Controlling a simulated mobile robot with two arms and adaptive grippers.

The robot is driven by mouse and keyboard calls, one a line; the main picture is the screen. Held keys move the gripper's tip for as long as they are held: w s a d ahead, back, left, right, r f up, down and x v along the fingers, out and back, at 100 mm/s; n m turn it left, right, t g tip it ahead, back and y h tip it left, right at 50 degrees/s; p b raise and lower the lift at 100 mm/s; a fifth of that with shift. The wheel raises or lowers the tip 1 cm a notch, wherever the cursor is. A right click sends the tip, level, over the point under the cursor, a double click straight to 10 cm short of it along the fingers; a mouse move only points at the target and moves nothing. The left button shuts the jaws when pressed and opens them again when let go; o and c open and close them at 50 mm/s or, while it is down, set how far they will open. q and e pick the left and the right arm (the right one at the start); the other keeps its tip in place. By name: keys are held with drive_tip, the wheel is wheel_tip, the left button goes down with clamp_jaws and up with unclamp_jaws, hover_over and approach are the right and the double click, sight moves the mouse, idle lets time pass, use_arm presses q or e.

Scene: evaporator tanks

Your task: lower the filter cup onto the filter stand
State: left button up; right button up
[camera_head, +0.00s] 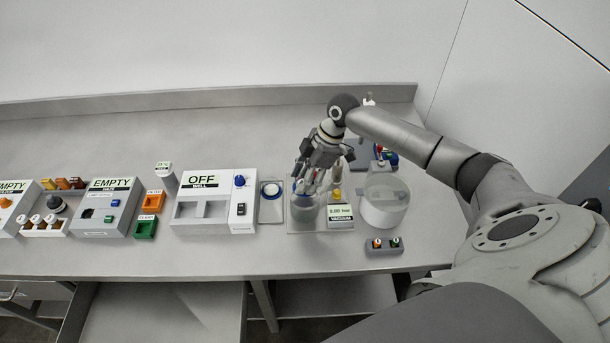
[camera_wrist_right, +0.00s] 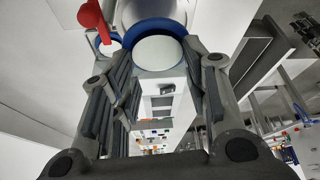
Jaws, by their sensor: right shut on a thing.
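My right gripper (camera_head: 308,182) reaches down from the upper right over the grey filter stand (camera_head: 304,212) on the bench. It is shut on the filter cup (camera_head: 296,187), of which only a bit of blue edge shows between the fingers. In the right wrist view the cup (camera_wrist_right: 158,50) shows a white round face and blue ring between the fingers. The cup is just above or touching the stand's top; I cannot tell which. The fingers hide most of it. My left gripper is not in view.
A vacuum unit (camera_head: 340,218) with a yellow knob stands right beside the stand. Further right is a clear round vessel (camera_head: 385,205). A small two-button box (camera_head: 384,246) sits in front. To the left are a plate with a blue-ringed disc (camera_head: 270,190) and a white OFF box (camera_head: 212,205).

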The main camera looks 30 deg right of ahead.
drive_tip(key=shift+f+b, duration=0.95)
drive_tip(key=shift+f, duration=0.85)
drive_tip(key=o, duration=1.1)
drive_tip(key=shift+d+r, duration=0.15)
drive_tip(key=shift+r, duration=0.05)
drive_tip(key=v, duration=1.1)
drive_tip(key=shift+s+d+r, duration=0.1)
drive_tip(key=shift+r, duration=0.15)
drive_tip(key=shift+f, duration=0.1)
